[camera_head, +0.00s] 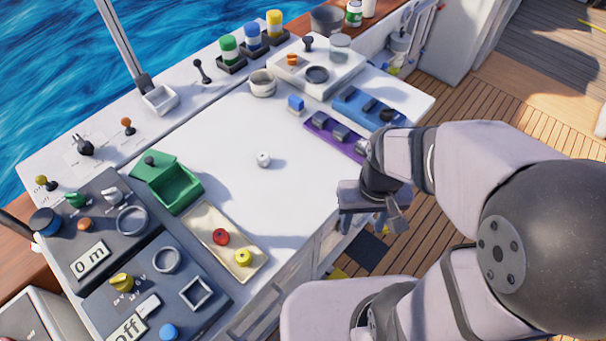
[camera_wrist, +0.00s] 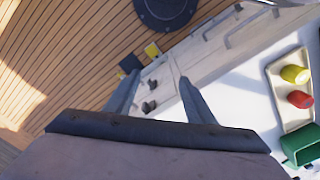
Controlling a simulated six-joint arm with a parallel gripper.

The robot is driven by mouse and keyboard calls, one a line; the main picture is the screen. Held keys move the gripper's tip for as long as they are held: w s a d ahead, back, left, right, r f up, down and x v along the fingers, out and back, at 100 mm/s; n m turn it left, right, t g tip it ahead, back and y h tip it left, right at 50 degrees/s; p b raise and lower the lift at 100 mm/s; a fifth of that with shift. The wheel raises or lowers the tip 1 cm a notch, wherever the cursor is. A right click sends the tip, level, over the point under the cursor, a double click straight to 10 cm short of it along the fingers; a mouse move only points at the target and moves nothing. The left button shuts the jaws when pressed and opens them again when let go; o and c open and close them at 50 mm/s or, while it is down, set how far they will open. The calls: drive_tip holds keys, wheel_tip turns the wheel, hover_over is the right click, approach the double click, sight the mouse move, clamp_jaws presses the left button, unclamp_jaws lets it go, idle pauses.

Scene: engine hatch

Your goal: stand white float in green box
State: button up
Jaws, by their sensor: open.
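The white float (camera_head: 263,159) is a small pale round thing with a dark mark on top, on the bare middle of the white table. The green box (camera_head: 178,190) is open, its lid (camera_head: 155,166) tipped back at its far side, and it looks empty. Part of the green box also shows at the lower right of the wrist view (camera_wrist: 302,144). My gripper (camera_head: 364,222) hangs off the table's right edge, away from the float. Its two fingers are apart with nothing between them in the wrist view (camera_wrist: 154,85). The float does not show there.
A cream tray (camera_head: 206,222) beside the green box holds a red float (camera_head: 220,237) and a yellow float (camera_head: 243,257). Dark control panels (camera_head: 103,232) stand at the left. A purple holder (camera_head: 335,139) and blue block (camera_head: 296,103) lie right of the float. The table around the float is clear.

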sight(262, 157)
drive_tip(key=w+a, duration=0.2)
drive_tip(key=w, duration=0.1)
drive_tip(key=w+a+r+t, duration=0.1)
drive_tip(key=w+a, duration=0.2)
drive_tip(key=w, duration=0.1)
drive_tip(key=w+a+t+b, duration=0.1)
drive_tip(key=w+a, duration=0.1)
drive_tip(key=w, duration=0.2)
drive_tip(key=shift+w+a+r+h, duration=0.1)
drive_tip(key=shift+a+r+h, duration=0.1)
drive_tip(key=shift+h, duration=0.2)
drive_tip(key=shift+w+a+t+y, duration=0.15)
drive_tip(key=shift+w+a+t, duration=0.25)
drive_tip(key=shift+w+a, duration=1.5)
drive_tip(key=shift+w+a+t+y, duration=0.1)
drive_tip(key=shift+w+a+t, duration=0.6)
drive_tip(key=shift+a, duration=2.1)
drive_tip(key=shift+w+a+t+y, duration=0.1)
drive_tip(key=shift+w+a+y, duration=0.05)
drive_tip(key=shift+w+a, duration=1.85)
drive_tip(key=shift+w+a+f+p, duration=0.2)
drive_tip(key=shift+f+p, duration=0.05)
drive_tip(key=shift+f, duration=0.55)
drive_tip(key=shift+w+a+f+p, duration=0.15)
drive_tip(key=shift+w+f+p, duration=0.1)
drive_tip(key=shift+f, duration=0.5)
drive_tip(key=shift+w+a+f+p, duration=0.15)
drive_tip(key=shift+a+f+p, duration=0.1)
drive_tip(key=shift+f, duration=0.55)
drive_tip(key=c, duration=1.2)
